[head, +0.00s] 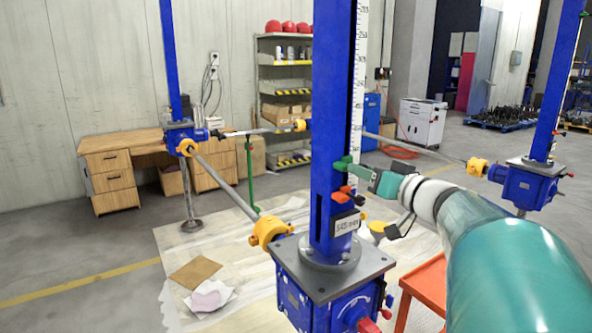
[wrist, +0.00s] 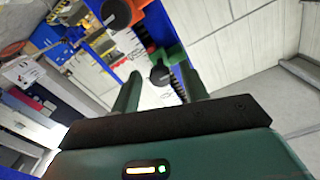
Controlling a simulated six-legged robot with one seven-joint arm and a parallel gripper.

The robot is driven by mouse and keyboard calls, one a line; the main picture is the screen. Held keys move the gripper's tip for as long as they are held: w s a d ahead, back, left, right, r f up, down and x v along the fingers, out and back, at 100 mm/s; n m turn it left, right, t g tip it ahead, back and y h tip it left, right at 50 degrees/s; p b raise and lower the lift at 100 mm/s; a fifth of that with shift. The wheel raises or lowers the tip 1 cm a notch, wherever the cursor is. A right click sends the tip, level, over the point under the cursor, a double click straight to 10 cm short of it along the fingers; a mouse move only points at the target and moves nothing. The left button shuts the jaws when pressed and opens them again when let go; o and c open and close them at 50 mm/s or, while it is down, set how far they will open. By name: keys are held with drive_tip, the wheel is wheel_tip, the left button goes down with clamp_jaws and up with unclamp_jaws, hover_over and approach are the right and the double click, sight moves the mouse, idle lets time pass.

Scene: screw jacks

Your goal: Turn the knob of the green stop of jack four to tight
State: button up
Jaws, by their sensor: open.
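The green stop (head: 343,164) sits on the slotted face of the nearest jack's blue column (head: 331,110), just above a red-orange stop (head: 341,195). My gripper (head: 360,171) reaches in from the right at the green stop's height. In the wrist view the green stop (wrist: 171,55) carries a round black knob (wrist: 159,76). The open fingers of my gripper (wrist: 161,74) stand on either side of this knob, apparently with gaps. The orange stop (wrist: 134,32) and its black knob (wrist: 115,13) are to the upper left. No jack number is readable, and the knob's tightness cannot be told.
The jack's grey top plate and blue gearbox (head: 325,297) lie below the stops. An orange stand (head: 424,285) is below my arm. Other jacks (head: 530,185) stand right and back left, linked by shafts. A wooden desk (head: 120,160) and shelf (head: 285,90) are behind.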

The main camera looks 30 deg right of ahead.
drive_tip(key=shift+w, duration=0.1)
clamp_jaws()
